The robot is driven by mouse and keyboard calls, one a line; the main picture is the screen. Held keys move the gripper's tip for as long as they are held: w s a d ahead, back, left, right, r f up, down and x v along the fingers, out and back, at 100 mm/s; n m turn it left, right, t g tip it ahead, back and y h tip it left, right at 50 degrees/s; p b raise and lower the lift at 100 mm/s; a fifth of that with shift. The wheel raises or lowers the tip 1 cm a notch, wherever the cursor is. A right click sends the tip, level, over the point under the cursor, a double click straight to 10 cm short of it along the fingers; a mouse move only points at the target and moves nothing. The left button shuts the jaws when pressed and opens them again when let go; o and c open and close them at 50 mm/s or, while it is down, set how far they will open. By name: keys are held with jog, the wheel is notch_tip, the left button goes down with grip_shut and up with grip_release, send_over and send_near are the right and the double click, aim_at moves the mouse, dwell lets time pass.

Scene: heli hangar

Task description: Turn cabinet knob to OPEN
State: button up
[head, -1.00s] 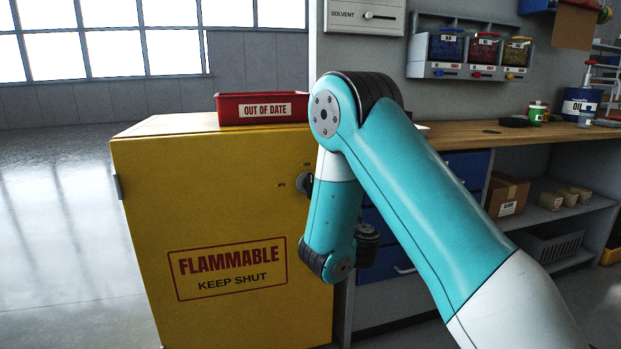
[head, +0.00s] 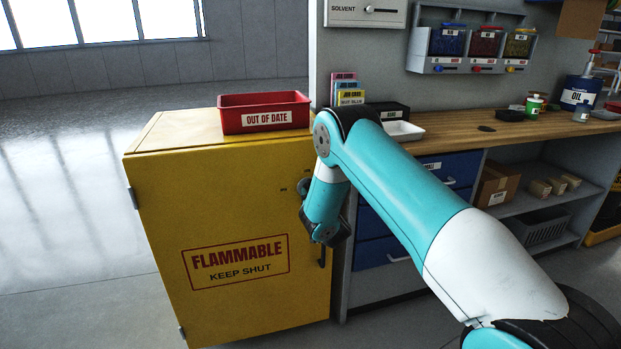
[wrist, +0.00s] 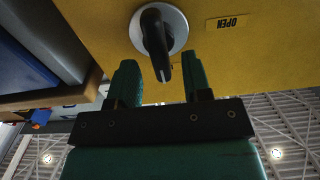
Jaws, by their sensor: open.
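The yellow cabinet (head: 235,215) stands at the left with a FLAMMABLE, KEEP SHUT sign on its door. In the wrist view its knob (wrist: 153,22) is a black lever on a silver disc. The lever points down in the picture, its tip between my fingertips. The OPEN label (wrist: 229,23) is upside down right of the knob, and the lever does not point at it. My gripper (wrist: 160,78) is open, one finger on each side of the lever tip; I cannot tell whether either touches it. In the head view the knob (head: 303,186) is mostly hidden by my arm, as is my gripper.
A red OUT OF DATE bin (head: 264,112) sits on the cabinet top. A dark vertical handle (head: 322,256) is on the door below my wrist. Blue drawers (head: 384,252) and a wooden workbench (head: 460,138) stand right of the cabinet. The floor at left is clear.

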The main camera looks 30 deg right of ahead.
jog(key=shift+p+x, duration=0.4)
jog(key=shift+x, duration=1.05)
jog(key=c, duration=0.6)
jog(key=shift+c, duration=0.2)
